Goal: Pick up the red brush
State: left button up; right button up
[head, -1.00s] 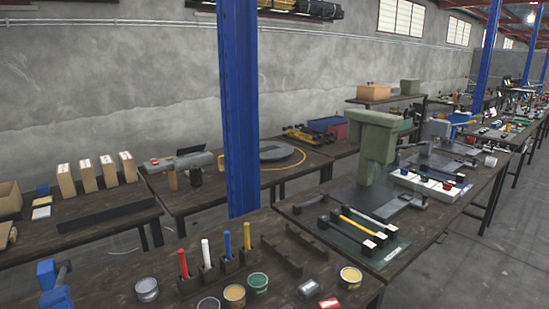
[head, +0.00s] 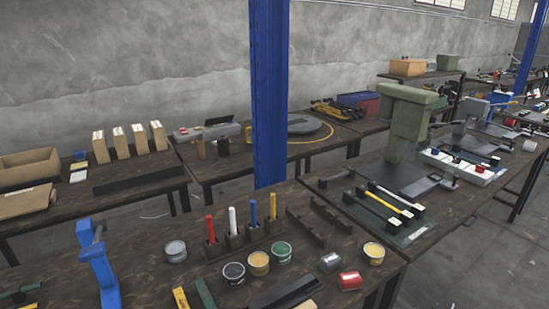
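The red brush (head: 211,229) stands upright in a dark holder on the near workbench (head: 330,258). A white brush (head: 232,221), a blue brush (head: 253,213) and a yellow brush (head: 273,206) stand in a row to its right. The lower ends of the brushes are hidden in their holders. Neither of my grippers is in view.
Open paint cans stand in front of the brushes, among them a grey can (head: 175,251) and a green can (head: 281,253). A blue clamp-like tool (head: 99,264) stands at the left. A blue post (head: 268,100) rises behind the bench.

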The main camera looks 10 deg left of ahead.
aim_at(208, 218)
jog(key=l+u, duration=0.3)
jog(key=l, duration=0.2)
jog(key=l+u, duration=0.35)
jog(key=l, duration=0.15)
jog(key=k+l+u, duration=0.15)
jog(key=l+u, duration=0.15)
jog(key=l, duration=0.15)
jog(key=k+l+u, duration=0.15)
jog(key=l+u, duration=0.15)
jog(key=l, duration=0.15)
